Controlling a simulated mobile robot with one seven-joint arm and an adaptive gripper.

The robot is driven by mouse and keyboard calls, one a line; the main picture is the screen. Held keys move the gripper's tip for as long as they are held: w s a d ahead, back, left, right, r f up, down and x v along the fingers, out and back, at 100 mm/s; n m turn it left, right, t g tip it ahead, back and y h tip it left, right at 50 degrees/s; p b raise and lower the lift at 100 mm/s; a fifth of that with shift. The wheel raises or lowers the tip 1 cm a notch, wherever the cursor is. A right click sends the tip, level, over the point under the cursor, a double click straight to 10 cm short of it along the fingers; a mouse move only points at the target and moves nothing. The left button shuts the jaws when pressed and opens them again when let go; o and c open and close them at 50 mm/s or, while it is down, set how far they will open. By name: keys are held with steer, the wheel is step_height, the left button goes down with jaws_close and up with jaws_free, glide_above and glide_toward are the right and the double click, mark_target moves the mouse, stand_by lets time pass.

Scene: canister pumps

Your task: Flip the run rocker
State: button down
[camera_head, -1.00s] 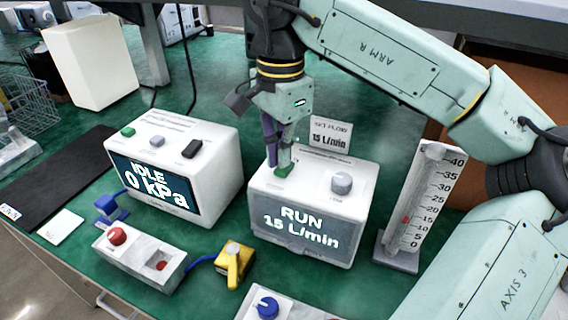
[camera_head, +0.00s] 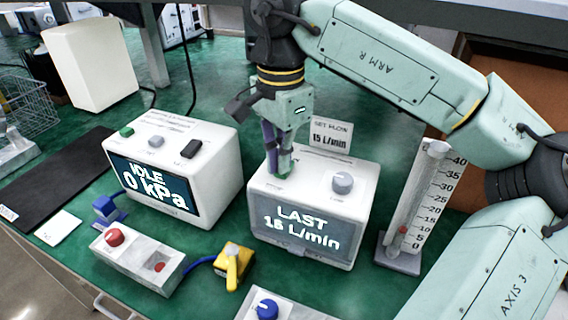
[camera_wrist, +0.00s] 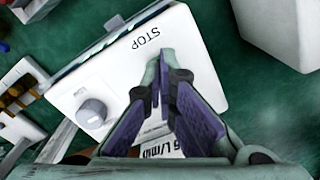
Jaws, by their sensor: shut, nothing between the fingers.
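My gripper (camera_head: 279,172) points down with its fingers together and empty, tips at the left top of the right white pump box (camera_head: 315,205). In the wrist view its fingertips (camera_wrist: 160,62) meet at the panel beside the word STOP. They hide the green control there; whether they touch it I cannot tell. The right box's screen reads LAST over an L/min figure. The left white pump box (camera_head: 170,205) shows IDLE, 0 kPa, with a green button (camera_head: 127,131), a grey knob (camera_head: 156,141) and a black rocker (camera_head: 192,149) on top.
A grey knob (camera_head: 342,182) sits right of my fingers. A SET FLOW card (camera_head: 331,133) stands behind the right box. A flow tube (camera_head: 418,205) with a red float stands at the right. A red-button box (camera_head: 138,260) and yellow valve (camera_head: 233,263) lie in front.

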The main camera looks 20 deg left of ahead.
steer(key=shift+r+p, duration=2.85)
steer(key=shift+r, duration=0.6)
steer(key=shift+s+f, duration=0.1)
